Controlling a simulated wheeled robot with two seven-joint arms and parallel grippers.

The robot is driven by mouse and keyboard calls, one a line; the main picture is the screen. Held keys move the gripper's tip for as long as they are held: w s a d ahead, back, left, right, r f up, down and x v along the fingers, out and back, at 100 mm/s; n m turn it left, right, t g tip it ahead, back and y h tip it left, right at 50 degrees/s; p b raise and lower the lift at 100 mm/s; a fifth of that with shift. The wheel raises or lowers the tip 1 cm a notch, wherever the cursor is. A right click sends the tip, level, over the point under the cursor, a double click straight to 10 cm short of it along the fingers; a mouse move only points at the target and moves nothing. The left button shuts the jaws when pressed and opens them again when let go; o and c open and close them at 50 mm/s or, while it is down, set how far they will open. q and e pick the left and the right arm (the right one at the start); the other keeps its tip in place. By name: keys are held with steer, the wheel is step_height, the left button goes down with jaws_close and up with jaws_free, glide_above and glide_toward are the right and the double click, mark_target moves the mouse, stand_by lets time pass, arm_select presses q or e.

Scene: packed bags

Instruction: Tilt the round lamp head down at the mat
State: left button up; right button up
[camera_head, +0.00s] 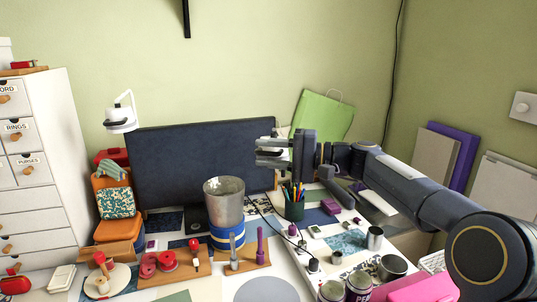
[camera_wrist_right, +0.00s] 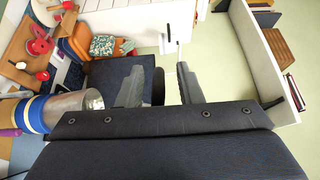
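The white lamp (camera_head: 121,119) stands out at the left above the desk, by the monitor's upper left corner. Its round head hangs from a thin bent arm. A round grey patch (camera_head: 266,290), perhaps the mat, lies at the front edge of the desk; I cannot tell for sure. My right gripper (camera_head: 268,151) is in front of the monitor's right side, fingers pointing left, well apart from the lamp. In the right wrist view its fingers (camera_wrist_right: 159,88) are spread with nothing held between them. My left gripper is not in view.
A dark monitor (camera_head: 165,165) stands at the back. A metal cylinder with a blue band (camera_head: 224,205) stands in front of it. A pen cup (camera_head: 294,210) is below my right gripper. White drawers (camera_head: 35,205) stand at the left. The air between lamp and right gripper looks clear.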

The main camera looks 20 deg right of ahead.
steer(key=b+v, duration=0.1)
steer(key=v, duration=0.7)
steer(key=shift+a, duration=0.15)
stand_by(0.4)
steer(key=s+a+f+g+h+p, duration=0.1)
steer(key=s+a+f+h, duration=0.2)
steer(key=s, duration=0.4)
steer(key=s+a+f+g+h+p, duration=0.1)
steer(key=s+a+f+h+p, duration=0.15)
steer(key=s+f, duration=0.4)
steer(key=s+d+f+n+h, duration=0.1)
steer(key=s+f+n+h, duration=0.1)
steer(key=s+f, duration=0.4)
steer(key=s+d+f+n+h+p, duration=0.1)
steer(key=s+f+h, duration=0.3)
steer(key=s, duration=0.7)
step_height(320, 180, down, 3)
steer(key=shift+s+r+n+h, duration=0.1)
steer(key=shift+s+n+h, duration=0.2)
steer(key=shift+n, duration=0.2)
